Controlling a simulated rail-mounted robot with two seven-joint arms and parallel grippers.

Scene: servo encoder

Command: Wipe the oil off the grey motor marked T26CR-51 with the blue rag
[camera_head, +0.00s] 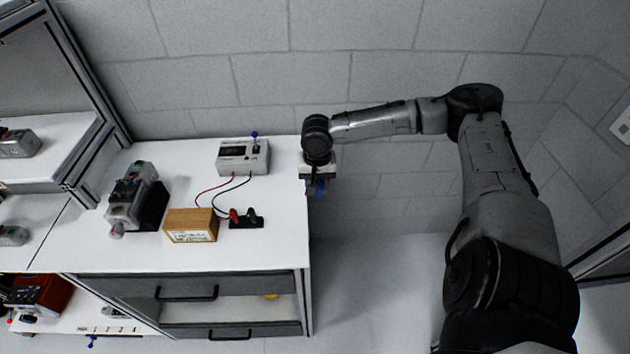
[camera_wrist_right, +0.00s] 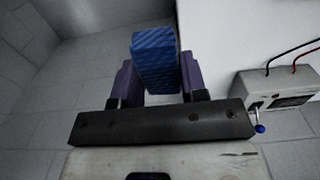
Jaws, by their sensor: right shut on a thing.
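My right gripper (camera_head: 318,186) hangs just past the right edge of the white bench, away from the motors. In the right wrist view its two purple-looking fingers (camera_wrist_right: 158,80) are shut on a blue patterned block-like cloth, the blue rag (camera_wrist_right: 155,55). The rag shows only as a small blue patch in the head view (camera_head: 320,189). A grey motor (camera_head: 125,206) with a black end lies on the left of the bench top. Its marking is too small to read, and I cannot make out oil on it. My left gripper is not in view.
A meter box (camera_head: 242,157) with a blue-tipped lever stands at the back of the bench (camera_head: 270,255). Red and black wires run to a terminal block (camera_head: 246,222) beside a wooden box (camera_head: 190,226). Grey parts (camera_head: 18,143) sit on left shelves. The bench front is clear.

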